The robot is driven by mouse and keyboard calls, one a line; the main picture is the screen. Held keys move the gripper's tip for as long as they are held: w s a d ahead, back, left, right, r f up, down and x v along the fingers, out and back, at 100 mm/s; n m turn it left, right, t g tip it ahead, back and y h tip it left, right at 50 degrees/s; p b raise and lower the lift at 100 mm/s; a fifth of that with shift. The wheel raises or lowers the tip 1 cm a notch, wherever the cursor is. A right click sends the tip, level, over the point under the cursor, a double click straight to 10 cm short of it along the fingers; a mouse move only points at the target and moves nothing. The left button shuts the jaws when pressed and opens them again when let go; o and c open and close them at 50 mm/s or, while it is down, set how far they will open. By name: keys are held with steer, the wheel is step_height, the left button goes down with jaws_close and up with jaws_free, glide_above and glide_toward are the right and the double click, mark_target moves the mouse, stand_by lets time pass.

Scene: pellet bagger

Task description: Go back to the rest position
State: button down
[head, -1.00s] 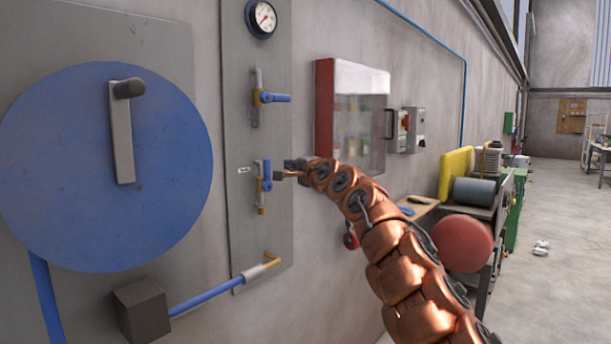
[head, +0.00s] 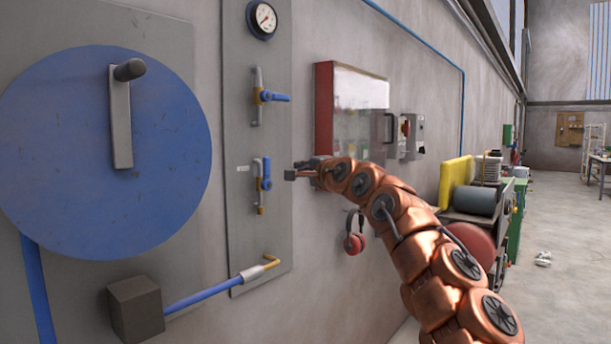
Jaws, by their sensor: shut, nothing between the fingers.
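My gripper (head: 292,170) is shut and empty at the end of my copper-coloured arm. The upper blue valve handle (head: 275,97) points to the right. A pressure gauge (head: 262,18) sits at the panel's top.
A large blue disc (head: 70,160) with a grey crank handle (head: 121,120) is at the left. A red-framed glass cabinet (head: 324,120) and red ear defenders (head: 354,240) hang on the wall behind my arm. Open floor (head: 565,215) lies at the right.

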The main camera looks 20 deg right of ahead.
steer(key=shift+s+d+b, duration=0.15)
steer(key=shift+s+b, duration=0.35)
steer(key=shift+s, duration=0.45)
